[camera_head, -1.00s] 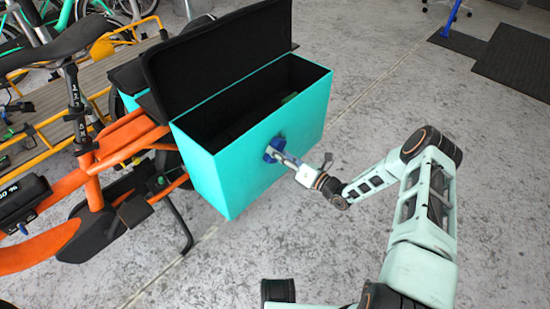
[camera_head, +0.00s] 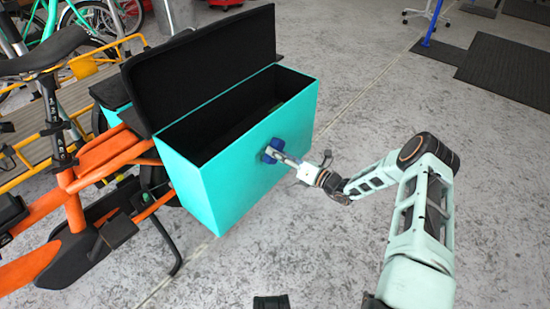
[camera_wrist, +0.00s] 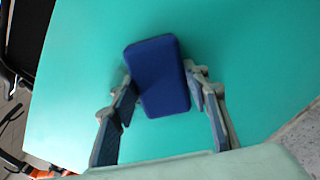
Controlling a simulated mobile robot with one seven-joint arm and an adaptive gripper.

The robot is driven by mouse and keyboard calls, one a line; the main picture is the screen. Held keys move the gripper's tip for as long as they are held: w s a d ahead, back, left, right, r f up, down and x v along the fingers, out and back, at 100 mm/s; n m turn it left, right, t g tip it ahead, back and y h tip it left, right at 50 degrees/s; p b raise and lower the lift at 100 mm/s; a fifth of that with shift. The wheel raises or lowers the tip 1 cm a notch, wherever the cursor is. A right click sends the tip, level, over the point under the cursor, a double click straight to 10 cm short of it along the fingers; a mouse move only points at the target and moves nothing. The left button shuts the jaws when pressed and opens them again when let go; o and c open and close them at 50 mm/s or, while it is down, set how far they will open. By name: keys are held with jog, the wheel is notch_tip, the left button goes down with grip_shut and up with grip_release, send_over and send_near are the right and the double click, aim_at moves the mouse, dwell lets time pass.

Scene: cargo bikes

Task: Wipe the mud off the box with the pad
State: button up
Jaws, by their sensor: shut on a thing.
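The teal box (camera_head: 222,195) is mounted at the rear of the orange cargo bike, with its black-lined lid (camera_head: 205,72) open. My gripper (camera_head: 277,155) is in front of the box's long outer face, toward its right part. It is shut on a blue pad (camera_head: 270,149), held against or very near that face. The wrist view shows the blue pad (camera_wrist: 158,76) between the two fingers, with the teal face (camera_wrist: 230,60) filling most of the picture. A faint darker shade borders the pad there; I cannot tell mud from shadow. The face behind the pad is hidden.
The orange bike frame (camera_head: 100,160) stands left of the box, with a yellow-railed cargo bike (camera_head: 85,85) behind it. Dark mats (camera_head: 510,65) lie at the upper right. The grey concrete floor (camera_head: 280,240) in front is clear.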

jog(key=shift+w+d, duration=0.6)
jog(key=shift+w, duration=0.25)
